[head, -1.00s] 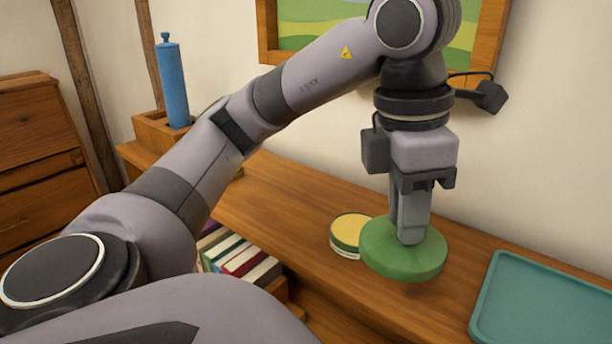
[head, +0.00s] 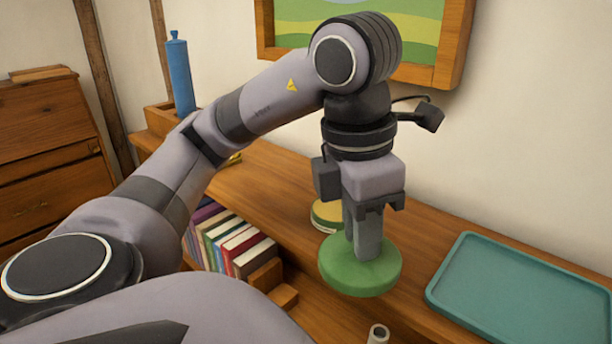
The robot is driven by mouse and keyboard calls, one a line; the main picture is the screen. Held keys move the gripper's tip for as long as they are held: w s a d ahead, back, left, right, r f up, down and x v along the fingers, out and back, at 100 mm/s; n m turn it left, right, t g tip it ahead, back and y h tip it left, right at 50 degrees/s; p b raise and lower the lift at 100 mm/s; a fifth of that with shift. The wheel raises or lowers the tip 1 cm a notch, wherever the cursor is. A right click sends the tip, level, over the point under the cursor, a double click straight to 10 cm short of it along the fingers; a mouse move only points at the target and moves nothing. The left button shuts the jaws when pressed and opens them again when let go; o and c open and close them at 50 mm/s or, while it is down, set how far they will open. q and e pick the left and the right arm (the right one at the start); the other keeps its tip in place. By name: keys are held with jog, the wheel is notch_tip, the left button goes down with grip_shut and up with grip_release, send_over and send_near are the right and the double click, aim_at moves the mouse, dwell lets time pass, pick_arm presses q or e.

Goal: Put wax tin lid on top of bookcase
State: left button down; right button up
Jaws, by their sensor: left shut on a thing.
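The wax tin lid, a green round disc (head: 345,274), hangs from my left gripper (head: 366,252) in the head view. The gripper points down and is shut on the lid. The lid looks roughly level and appears over the front part of the wooden bookcase top (head: 280,190). I cannot tell the gap beneath it. A round yellow-topped tin (head: 325,213) stands on the bookcase behind the lid, partly hidden by the gripper. My right gripper is not in view.
A teal tray (head: 520,290) lies to the right on the bookcase top. A blue cylinder (head: 180,75) stands in a wooden holder at the far left end. Books (head: 235,245) fill a lower shelf. A pale tube end (head: 378,334) shows at the bottom. A framed picture (head: 455,45) hangs behind.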

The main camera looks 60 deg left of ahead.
pick_arm(q)
jog(key=shift+w, duration=0.1)
jog(key=w+a+p, duration=0.4)
jog(key=w, duration=1.4)
jog(key=f, duration=0.6)
jog(key=shift+w+a+p, duration=0.3)
jog(key=shift+w+p, duration=0.05)
jog(key=shift+w, duration=0.05)
jog(key=shift+w+f, duration=0.25)
jog(key=shift+f, duration=0.25)
jog(key=shift+f, duration=0.1)
